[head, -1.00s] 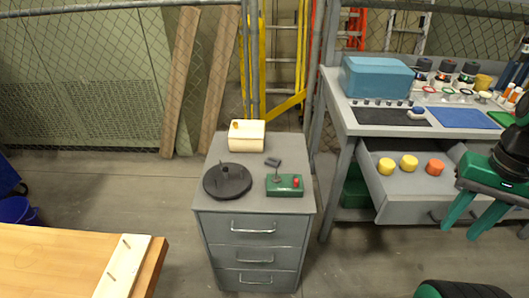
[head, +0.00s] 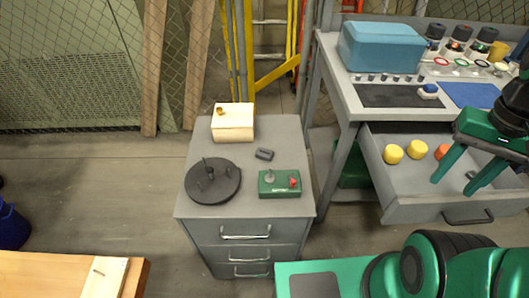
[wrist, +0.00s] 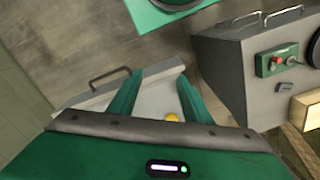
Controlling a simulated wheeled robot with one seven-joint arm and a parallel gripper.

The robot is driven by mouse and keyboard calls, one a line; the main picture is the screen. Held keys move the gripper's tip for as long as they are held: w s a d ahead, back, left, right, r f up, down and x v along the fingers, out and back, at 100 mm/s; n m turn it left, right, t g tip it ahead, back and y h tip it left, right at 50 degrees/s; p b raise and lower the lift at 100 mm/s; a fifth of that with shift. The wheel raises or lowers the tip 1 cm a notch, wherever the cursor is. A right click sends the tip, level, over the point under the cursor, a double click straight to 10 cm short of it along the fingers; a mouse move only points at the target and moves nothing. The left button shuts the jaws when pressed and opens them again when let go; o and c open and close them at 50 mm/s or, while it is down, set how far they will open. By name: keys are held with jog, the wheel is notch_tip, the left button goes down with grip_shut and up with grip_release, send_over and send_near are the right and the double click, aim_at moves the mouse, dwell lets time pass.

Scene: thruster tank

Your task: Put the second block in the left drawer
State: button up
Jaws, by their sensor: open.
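The open drawer (head: 405,208) hangs under the workbench at the right. Two yellow round pieces (head: 393,154) (head: 418,149) and an orange one (head: 443,152) sit along its back; I cannot tell which is the second block. My gripper (head: 453,186) is open and empty, its green fingers pointing down over the drawer and partly covering the orange piece in the head view. In the wrist view, my gripper (wrist: 158,80) has the drawer (wrist: 120,88) beneath it, and one yellow piece (wrist: 171,117) shows between the fingers.
A grey drawer cabinet (head: 245,230) stands left of the bench, bearing a cream box (head: 233,124), a black disc (head: 212,183), a small dark block (head: 264,154) and a green control box (head: 279,184). A blue case (head: 381,46) is on the bench. A wooden table corner is at lower left.

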jog(key=w+a+n, duration=0.3)
jog(key=w+n, duration=0.2)
jog(key=w, duration=0.4)
jog(key=n+t+y, duration=0.2)
jog(key=n+y, duration=0.2)
jog(key=n, duration=1)
send_near(265, 152)
jog(key=shift+w+f+n, duration=0.15)
jog(key=shift+f+n, duration=0.15)
jog(key=shift+f, duration=0.55)
jog(key=shift+a+x, duration=0.2)
jog(key=shift+x, duration=3)
jog(key=shift+r, duration=0.15)
jog(key=shift+c, duration=0.7)
